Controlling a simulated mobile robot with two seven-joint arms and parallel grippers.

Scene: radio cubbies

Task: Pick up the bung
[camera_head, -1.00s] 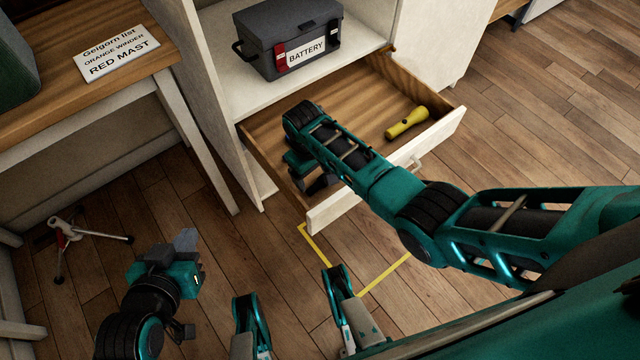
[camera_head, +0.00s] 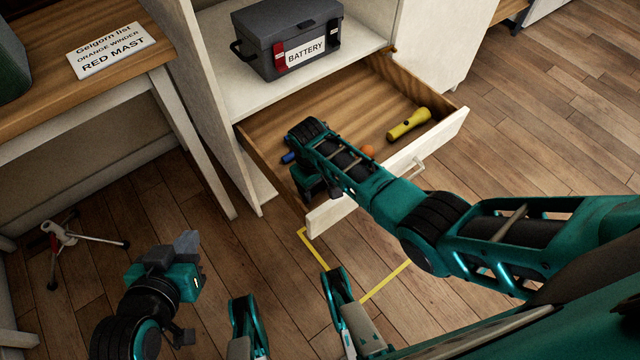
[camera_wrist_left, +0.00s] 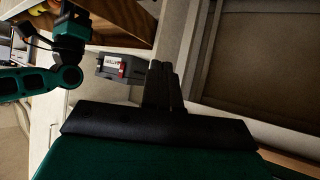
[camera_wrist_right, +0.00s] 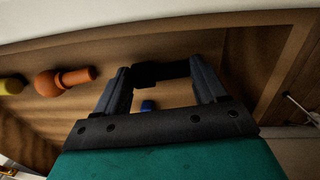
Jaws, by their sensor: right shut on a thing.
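My right gripper (camera_head: 310,186) reaches into the open drawer (camera_head: 327,216), near its front left corner. In the right wrist view its fingers (camera_wrist_right: 163,75) are apart, shut on a black piece (camera_wrist_right: 160,72) that spans between the tips. This dark piece appears to be the bung; its full shape is hidden. In the head view the arm hides it. My left gripper (camera_head: 188,242) is off to the left, above the floor, away from the drawer. Its fingers (camera_wrist_left: 163,85) are together and empty in the left wrist view.
The drawer also holds a blue item (camera_head: 288,158), an orange knobbed item (camera_wrist_right: 64,80) and a yellow flashlight (camera_head: 408,124). A battery box (camera_head: 289,40) stands on the shelf above. A small tripod (camera_head: 75,238) stands on the floor, left. A sign (camera_head: 111,50) lies on the table.

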